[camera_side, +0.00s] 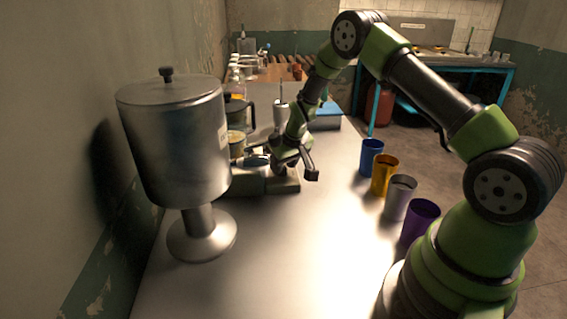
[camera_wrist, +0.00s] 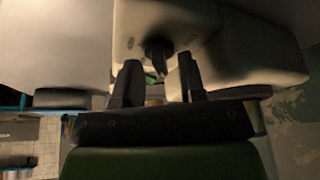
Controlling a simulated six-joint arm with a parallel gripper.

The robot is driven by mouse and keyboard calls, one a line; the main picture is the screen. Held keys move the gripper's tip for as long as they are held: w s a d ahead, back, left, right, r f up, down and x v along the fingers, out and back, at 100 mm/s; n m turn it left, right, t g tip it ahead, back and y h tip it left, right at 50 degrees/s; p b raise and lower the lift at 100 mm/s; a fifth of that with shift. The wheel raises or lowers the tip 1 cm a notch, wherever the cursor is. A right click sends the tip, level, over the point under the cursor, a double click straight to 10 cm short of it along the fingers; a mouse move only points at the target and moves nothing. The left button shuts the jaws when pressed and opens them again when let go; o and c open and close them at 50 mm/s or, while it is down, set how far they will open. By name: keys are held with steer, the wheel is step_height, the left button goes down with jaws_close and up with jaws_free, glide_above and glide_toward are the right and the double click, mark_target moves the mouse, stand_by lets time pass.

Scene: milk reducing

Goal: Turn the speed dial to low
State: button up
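The speed dial (camera_wrist: 158,52) is a small dark knob on the front of a pale appliance body (camera_wrist: 190,18) in the wrist view. My gripper (camera_wrist: 159,63) has its two dark fingers spread, one on each side of the dial. Gaps show between the fingers and the dial, and nothing is held. In the side view my gripper (camera_side: 290,158) is low over the counter at a small appliance with a grey base (camera_side: 285,184). The dial cannot be made out there, and its setting is not readable in either view.
A large metal canister (camera_side: 175,140) on a round foot stands at the near left. Blue (camera_side: 371,157), yellow (camera_side: 385,174), pale (camera_side: 399,198) and purple (camera_side: 420,220) cups line the counter's right edge. Bottles and a jug crowd behind the gripper. The counter's near middle (camera_side: 290,250) is clear.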

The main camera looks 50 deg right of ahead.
steer(key=v, duration=1)
stand_by(0.3)
steer(key=s+a+r+t, duration=0.1)
steer(key=s+a+r, duration=0.3)
steer(key=r, duration=0.5)
steer(key=s+a+r+y, duration=0.1)
steer(key=s+a+r, duration=0.1)
steer(key=s, duration=0.4)
steer(key=s+a+r+t+y, duration=0.1)
steer(key=s+a+r, duration=0.2)
steer(key=s+a, duration=0.2)
steer(key=s+a+r+m+y, duration=0.1)
steer(key=s+a+r, duration=0.2)
steer(key=s, duration=0.4)
steer(key=shift+s+a+t, duration=0.35)
steer(key=shift+a+t, duration=0.05)
